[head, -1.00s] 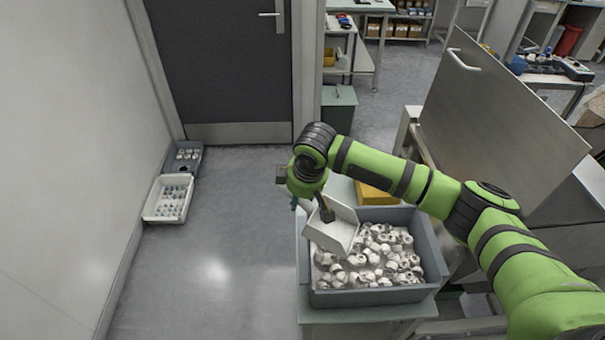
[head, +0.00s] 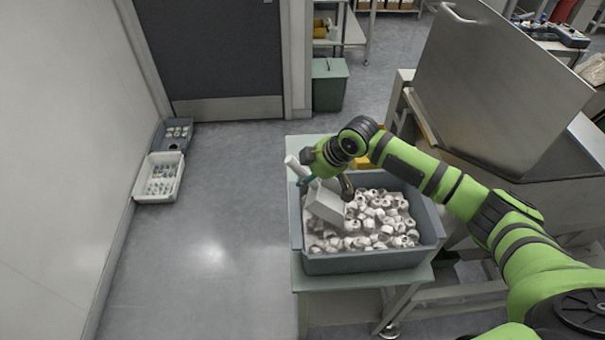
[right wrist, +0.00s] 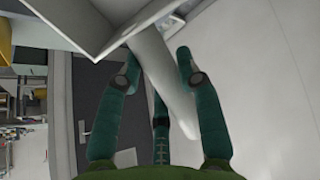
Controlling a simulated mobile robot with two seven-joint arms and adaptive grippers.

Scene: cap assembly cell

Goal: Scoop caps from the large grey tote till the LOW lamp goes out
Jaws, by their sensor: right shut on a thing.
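The large grey tote (head: 372,263) stands on a pale green bench and holds many white caps (head: 385,222). My right gripper (head: 311,178) is over its back left part, with the teal fingers shut on the handle of a white scoop (head: 325,204). The scoop is tilted at the left end of the caps, inside the tote's outline; whether it touches them I cannot tell. Its handle (head: 296,168) sticks up to the left. In the right wrist view the handle (right wrist: 158,75) runs between the fingers. The scoop's inside is hidden. I see no LOW lamp, and my left gripper is not in view.
A steel hopper with a raised lid (head: 500,85) stands right of the tote, close to my right arm. A yellow bin (head: 380,148) is partly hidden behind the tote. A white tray (head: 160,178) and a grey tray (head: 172,135) lie by the left wall. The floor between is clear.

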